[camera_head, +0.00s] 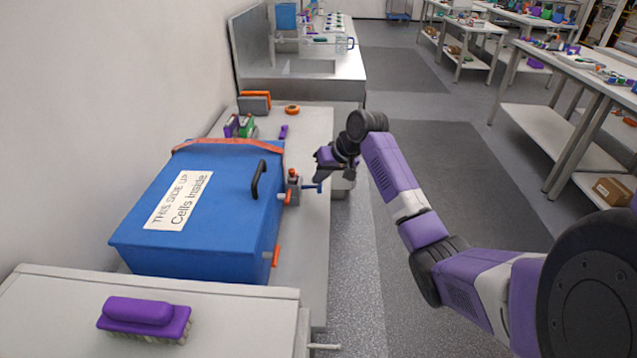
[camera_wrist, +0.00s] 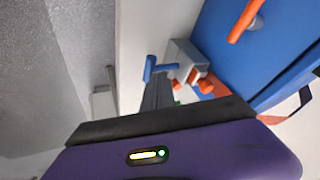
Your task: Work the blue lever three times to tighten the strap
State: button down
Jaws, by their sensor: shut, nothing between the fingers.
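The blue lever (camera_head: 312,187) sticks out to the right from a small grey ratchet block (camera_head: 294,189) beside the big blue box (camera_head: 190,240). In the wrist view the blue lever (camera_wrist: 151,68) lies just past my fingertips, with the grey block (camera_wrist: 184,54) beside it. The orange strap (camera_head: 228,146) runs across the far end of the box lid. My gripper (camera_head: 318,178) is shut and empty, close to the lever's outer end. I cannot tell whether the fingers touch the lever. It also shows in the wrist view (camera_wrist: 157,90).
A purple brush (camera_head: 145,315) lies on the near white cabinet. An orange tape roll (camera_head: 292,109) and several small items lie behind the box. The aisle floor right of the bench is clear.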

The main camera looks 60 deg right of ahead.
aim_at(313, 187)
jog(key=shift+s+f, duration=0.15)
jog(key=shift+f, duration=0.45)
dwell(0.4)
jog(key=shift+r, duration=0.15)
jog(key=shift+w+a+r+p, duration=0.1)
jog(key=shift+w+r+p, duration=0.1)
jog(key=shift+r+p, duration=0.65)
jog(key=shift+w+a+r+p, duration=0.1)
jog(key=shift+w+r+p, duration=0.1)
jog(key=shift+r+p, duration=0.65)
jog(key=shift+f, duration=0.1)
jog(key=r+p, duration=0.2)
jog(key=w+r+p, duration=0.1)
jog(key=r+p, duration=0.1)
jog(key=shift+w+a+r+p, duration=0.1)
jog(key=shift+a+r+p, duration=0.1)
jog(key=shift+r+p, duration=0.15)
jog(key=shift+w, duration=0.1)
dwell(1.9)
